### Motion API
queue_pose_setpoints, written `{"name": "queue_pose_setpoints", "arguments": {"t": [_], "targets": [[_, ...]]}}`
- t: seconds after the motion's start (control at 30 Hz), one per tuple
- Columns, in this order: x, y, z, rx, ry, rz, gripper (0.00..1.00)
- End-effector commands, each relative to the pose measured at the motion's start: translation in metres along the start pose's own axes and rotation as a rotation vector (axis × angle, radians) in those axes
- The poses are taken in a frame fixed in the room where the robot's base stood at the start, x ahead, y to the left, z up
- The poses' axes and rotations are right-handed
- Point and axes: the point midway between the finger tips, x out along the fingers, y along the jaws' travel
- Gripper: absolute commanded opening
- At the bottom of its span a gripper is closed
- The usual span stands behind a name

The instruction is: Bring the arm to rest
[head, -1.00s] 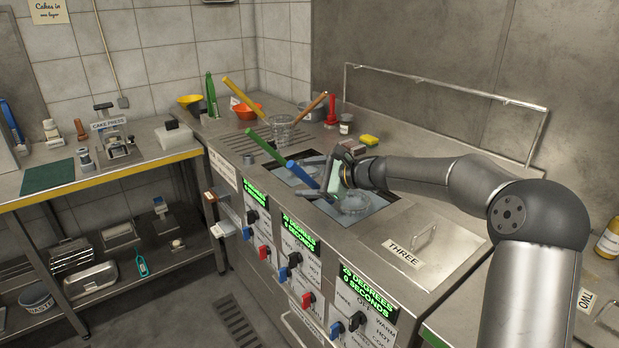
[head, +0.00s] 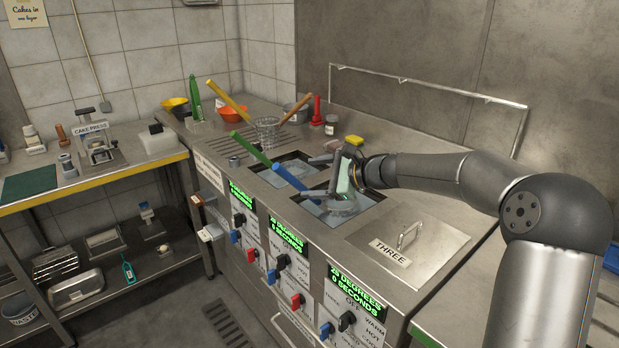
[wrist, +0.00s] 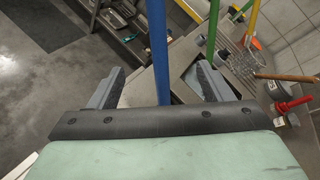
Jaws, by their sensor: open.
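My gripper (head: 311,177) is open over the middle wells of the steel counter, its jaws pointing left. In the wrist view my gripper (wrist: 158,86) shows two grey fingers spread wide. A blue handle (head: 287,176) slants out of the nearer open well. In the wrist view the blue handle (wrist: 157,50) appears between the fingers; I cannot tell whether it touches either. A green handle (head: 250,149) slants up beside it, behind the gripper. My arm reaches in from the right, bent at the elbow. The nearer well (head: 377,197) is partly hidden by the gripper.
A lid marked THREE (head: 425,258) covers the front well. A glass-like basket (head: 267,128), a red-handled tool (head: 316,110) and a yellow sponge (head: 354,140) stand behind the wells. A steel rail (head: 430,84) runs along the back. Knobs line the counter front (head: 275,245).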

Motion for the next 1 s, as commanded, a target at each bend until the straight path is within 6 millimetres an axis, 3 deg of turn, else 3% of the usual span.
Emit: {"name": "queue_pose_setpoints", "arguments": {"t": [0.2, 0.53, 0.63, 0.77, 0.83, 1.0], "targets": [[-0.01, 0.0, 0.0, 0.0, 0.001, 0.0, 0.73], [-0.011, 0.001, 0.001, -0.003, 0.002, 0.003, 0.73], [-0.009, 0.015, 0.009, -0.055, 0.032, 0.053, 0.73], [-0.019, 0.073, 0.031, -0.265, 0.144, 0.25, 0.73], [-0.04, 0.117, 0.042, -0.429, 0.222, 0.407, 0.73], [-0.127, 0.212, 0.063, -0.802, 0.346, 0.789, 0.73]]}}
